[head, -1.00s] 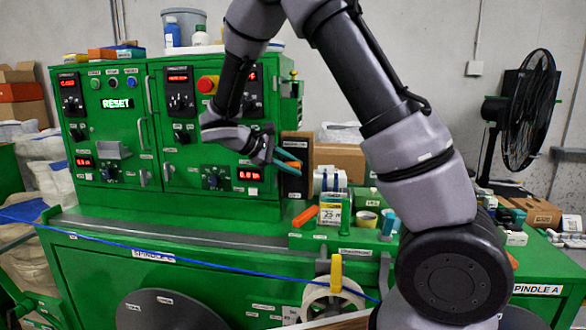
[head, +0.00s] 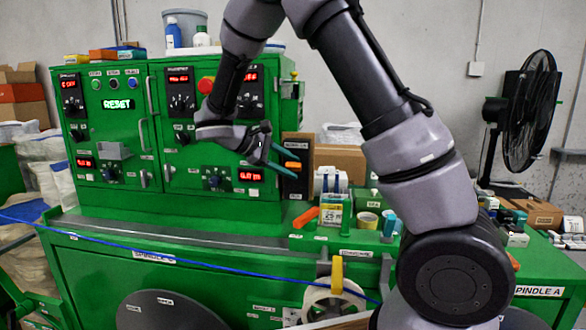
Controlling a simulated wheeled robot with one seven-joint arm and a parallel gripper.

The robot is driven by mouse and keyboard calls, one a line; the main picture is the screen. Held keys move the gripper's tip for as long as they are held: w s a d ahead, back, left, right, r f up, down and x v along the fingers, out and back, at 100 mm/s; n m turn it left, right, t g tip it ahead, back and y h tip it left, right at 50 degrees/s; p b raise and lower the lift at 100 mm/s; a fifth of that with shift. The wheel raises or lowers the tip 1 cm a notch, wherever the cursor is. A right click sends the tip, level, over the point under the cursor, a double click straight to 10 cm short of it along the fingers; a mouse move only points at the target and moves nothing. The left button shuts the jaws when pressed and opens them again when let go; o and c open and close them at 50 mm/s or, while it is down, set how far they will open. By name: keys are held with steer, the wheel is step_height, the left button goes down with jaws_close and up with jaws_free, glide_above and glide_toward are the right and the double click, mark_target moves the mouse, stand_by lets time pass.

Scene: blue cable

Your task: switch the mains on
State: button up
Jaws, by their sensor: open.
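The green control cabinet (head: 110,150) stands on the green machine bench at the left, with dials, lit red displays and a lit RESET sign (head: 118,104). I cannot make out which control is the mains switch; the labels are too small to read. A red button (head: 206,86) sits near the cabinet's top right, partly beside my arm. A small side box (head: 291,88) is on the cabinet's right side. My gripper (head: 279,153) is open and empty, its teal fingers pointing right, in front of the cabinet's right edge by a dark panel (head: 297,170) with an orange light.
Tape rolls, an orange block (head: 305,217) and small boxes crowd the bench top below and right of my gripper. A black fan (head: 528,110) stands at the far right.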

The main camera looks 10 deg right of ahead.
steer(key=v, duration=0.9)
steer(key=shift+a, duration=0.15)
steer(key=shift+r, duration=0.1)
steer(key=s+d+r+m+g+y, duration=0.1)
steer(key=s+d+r+m+y, duration=0.1)
steer(key=s+d+y, duration=0.3)
steer(key=s+d+r+m+g+y, duration=0.1)
steer(key=s+d+r+m+y, duration=0.15)
steer(key=d, duration=0.35)
steer(key=s+d+r+m+t+y, duration=0.2)
steer(key=s+m+t+y, duration=0.1)
steer(key=s+m, duration=0.2)
steer(key=s+d+r+m+t+y, duration=0.2)
steer(key=s+m+t+y, duration=0.1)
steer(key=s, duration=0.4)
steer(key=shift+r+m+t, duration=0.35)
steer(key=shift+m+t, duration=0.15)
steer(key=shift+m, duration=0.35)
